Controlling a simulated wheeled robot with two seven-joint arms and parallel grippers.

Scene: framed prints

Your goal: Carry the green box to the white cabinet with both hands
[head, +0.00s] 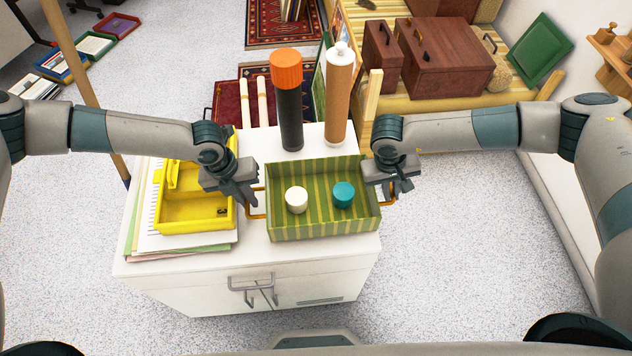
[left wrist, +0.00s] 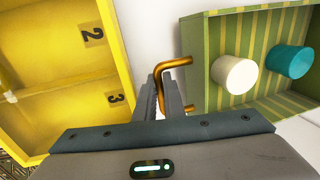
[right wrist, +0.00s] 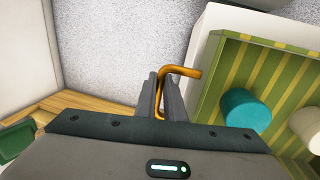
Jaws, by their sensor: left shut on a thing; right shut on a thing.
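The green striped box (head: 325,229) is an open tray with an orange handle at each end. It rests on or just above the white cabinet (head: 200,287); I cannot tell if it touches. A white round item (head: 296,200) and a teal round item (head: 343,195) stand inside it. My left gripper (head: 248,199) is shut on the left handle (left wrist: 176,64). My right gripper (head: 388,187) is shut on the right handle (right wrist: 182,71). The box also shows in the left wrist view (left wrist: 205,60) and the right wrist view (right wrist: 225,60).
A yellow compartment tray (head: 193,226) on papers stands left of the box. Behind the box stand a black tube with orange cap (head: 290,110) and a brown tube (head: 338,105). Brown cases (head: 445,60) lie on a yellow striped surface at the back. Speckled floor is clear at right.

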